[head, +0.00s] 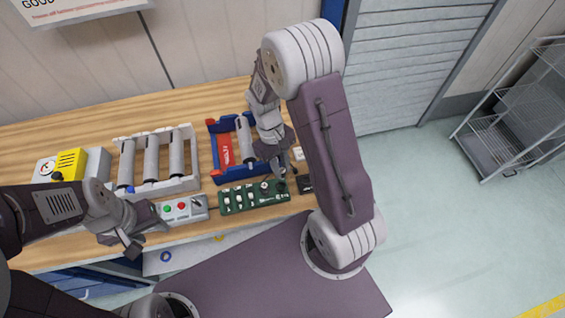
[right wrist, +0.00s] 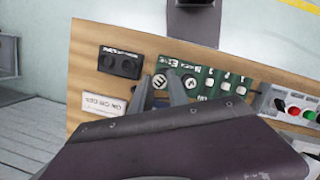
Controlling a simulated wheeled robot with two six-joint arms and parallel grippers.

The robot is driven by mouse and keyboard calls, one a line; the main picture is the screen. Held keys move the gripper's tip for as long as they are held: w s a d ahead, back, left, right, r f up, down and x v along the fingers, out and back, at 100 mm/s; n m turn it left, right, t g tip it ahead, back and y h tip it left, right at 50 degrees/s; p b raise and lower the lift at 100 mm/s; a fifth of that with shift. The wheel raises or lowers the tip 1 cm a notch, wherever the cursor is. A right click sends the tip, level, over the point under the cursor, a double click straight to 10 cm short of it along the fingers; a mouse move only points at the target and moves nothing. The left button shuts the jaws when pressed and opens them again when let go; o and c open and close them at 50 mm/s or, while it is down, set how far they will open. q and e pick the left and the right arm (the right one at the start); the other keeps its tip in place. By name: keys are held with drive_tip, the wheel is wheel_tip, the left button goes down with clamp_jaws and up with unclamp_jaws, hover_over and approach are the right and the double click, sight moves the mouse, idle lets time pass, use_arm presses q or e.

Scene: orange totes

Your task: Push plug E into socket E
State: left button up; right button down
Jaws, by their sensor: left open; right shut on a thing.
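The green socket board (head: 236,199) lies near the front edge of the wooden bench; it also shows in the right wrist view (right wrist: 212,86). My right gripper (head: 279,174) reaches down to the board's right end. In the right wrist view my right gripper's fingers (right wrist: 160,86) are shut on plug E (right wrist: 160,80), a dark round piece with a pale letter, at the board's end. A similar round piece marked A (right wrist: 190,82) sits beside it. Socket E is hidden, and I cannot tell how deep the plug sits. My left gripper (head: 132,242) is open and empty near the bench's front edge.
A black two-hole block (right wrist: 121,63) and a white card (right wrist: 104,103) lie beside the board. A button box (head: 182,209) stands to its left. Behind are a white rack with rollers (head: 157,186) and a blue tray (head: 228,174). Open floor lies to the right.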

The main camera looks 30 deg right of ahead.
drive_tip(key=f+b, duration=0.4)
drive_tip(key=shift+w+a+f, duration=0.15)
drive_tip(key=shift+a+f, duration=0.05)
drive_tip(key=shift+a, duration=0.2)
drive_tip(key=shift+d+f+b, duration=0.25)
drive_tip(key=shift+f+b, duration=0.1)
drive_tip(key=shift+b, duration=0.1)
drive_tip(key=shift+a+r, duration=0.1)
drive_tip(key=shift+a, duration=0.05)
drive_tip(key=shift+f+b, duration=0.45)
drive_tip(key=shift+f, duration=0.45)
drive_tip(key=shift+f, duration=0.2)
drive_tip(key=c, duration=1.2)
unclamp_jaws()
